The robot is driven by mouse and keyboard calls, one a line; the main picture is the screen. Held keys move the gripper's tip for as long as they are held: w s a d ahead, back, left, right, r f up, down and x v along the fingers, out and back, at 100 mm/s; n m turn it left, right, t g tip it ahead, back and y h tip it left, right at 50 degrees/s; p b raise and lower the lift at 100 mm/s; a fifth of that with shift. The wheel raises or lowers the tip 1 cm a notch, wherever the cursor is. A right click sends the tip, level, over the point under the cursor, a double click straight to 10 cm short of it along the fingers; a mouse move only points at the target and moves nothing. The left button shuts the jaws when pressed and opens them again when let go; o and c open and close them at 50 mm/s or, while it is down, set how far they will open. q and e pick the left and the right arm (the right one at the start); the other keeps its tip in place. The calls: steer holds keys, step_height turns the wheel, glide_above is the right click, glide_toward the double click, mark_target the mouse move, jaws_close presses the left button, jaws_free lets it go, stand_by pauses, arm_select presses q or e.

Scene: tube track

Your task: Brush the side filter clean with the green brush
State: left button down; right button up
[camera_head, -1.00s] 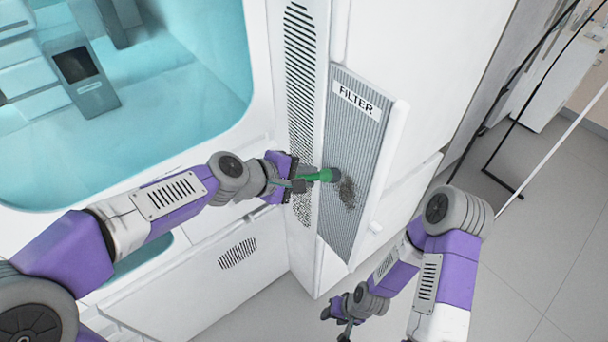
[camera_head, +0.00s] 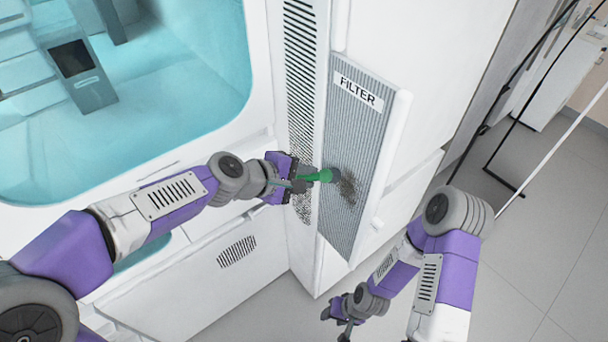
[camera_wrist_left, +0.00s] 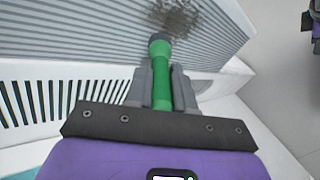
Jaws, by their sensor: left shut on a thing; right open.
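The side filter (camera_head: 352,130) is a grey ribbed panel labelled FILTER on the side of the white machine. A dark dirt patch (camera_head: 347,187) sits on its lower middle; it also shows at the top of the left wrist view (camera_wrist_left: 178,18). My left gripper (camera_head: 296,184) is shut on the green brush (camera_head: 318,176). In the left wrist view the brush (camera_wrist_left: 161,75) points at the filter, its head at the lower edge of the dirt; I cannot tell whether it touches. My right gripper (camera_head: 346,322) is open and empty, low and away from the filter.
The white machine has a teal-lit chamber (camera_head: 180,100) at left and a slotted vent strip (camera_head: 300,80) beside the filter. A dark-framed stand (camera_head: 515,185) stands at right. The grey floor (camera_head: 545,240) at right is clear.

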arm_select(q)
steer(key=shift+f+b, duration=0.65)
steer(key=shift+f, duration=0.15)
steer(key=shift+r, duration=0.2)
steer(key=shift+r+p, duration=1.85)
steer(key=shift+p, duration=0.05)
steer(key=shift+f, duration=0.1)
steer(key=shift+f+b, duration=2.25)
steer(key=shift+f, duration=0.1)
steer(key=shift+f+b, duration=1.05)
